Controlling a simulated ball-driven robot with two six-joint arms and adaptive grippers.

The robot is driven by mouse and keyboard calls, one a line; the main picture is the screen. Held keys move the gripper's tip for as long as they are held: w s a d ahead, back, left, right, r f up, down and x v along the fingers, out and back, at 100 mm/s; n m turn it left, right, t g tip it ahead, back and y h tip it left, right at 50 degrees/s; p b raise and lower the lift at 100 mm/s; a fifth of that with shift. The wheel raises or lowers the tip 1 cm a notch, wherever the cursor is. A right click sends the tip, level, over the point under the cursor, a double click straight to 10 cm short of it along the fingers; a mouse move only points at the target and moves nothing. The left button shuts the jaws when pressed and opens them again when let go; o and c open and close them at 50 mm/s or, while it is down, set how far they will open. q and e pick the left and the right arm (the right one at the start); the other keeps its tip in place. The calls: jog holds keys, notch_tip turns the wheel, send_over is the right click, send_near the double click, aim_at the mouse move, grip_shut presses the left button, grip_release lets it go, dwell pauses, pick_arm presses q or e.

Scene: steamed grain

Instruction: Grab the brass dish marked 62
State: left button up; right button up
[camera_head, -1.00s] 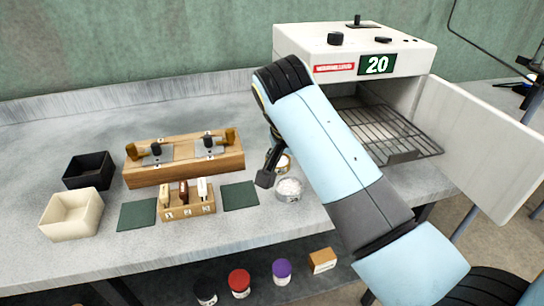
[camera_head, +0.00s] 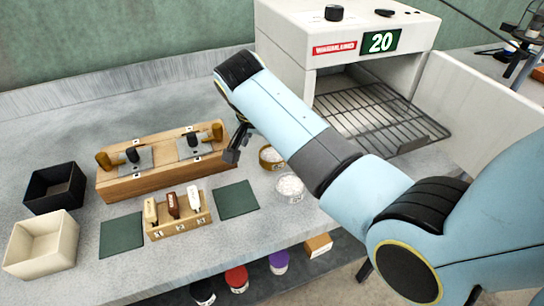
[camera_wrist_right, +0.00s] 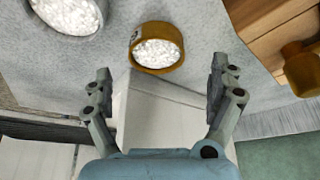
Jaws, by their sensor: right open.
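The brass dish (camera_head: 265,163) holds white grains and stands on the bench in front of the oven. In the right wrist view the brass dish (camera_wrist_right: 160,25) lies just beyond the fingertips, near the middle of the gap. A small mark shows on its side, too small to read. My right gripper (camera_head: 236,146) is open and empty, left of the brass dish in the head view and apart from it. Its two fingers also show spread in the right wrist view (camera_wrist_right: 160,72). My left gripper is out of view.
A silver dish (camera_head: 290,198) of white grains stands close to the brass one. A wooden block with handled tools (camera_head: 165,180) is at left. The oven (camera_head: 290,60) stands open behind, its wire rack (camera_head: 375,115) pulled out. A green mat (camera_head: 236,199) lies nearby.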

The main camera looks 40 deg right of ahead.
aim_at(275, 157)
jog(key=x, duration=0.4)
jog(key=shift+s+d, duration=0.1)
jog(key=shift+s, duration=0.1)
jog(key=c, duration=0.4)
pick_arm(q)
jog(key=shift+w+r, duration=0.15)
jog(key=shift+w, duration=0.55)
pick_arm(e)
jog(key=c, duration=0.9)
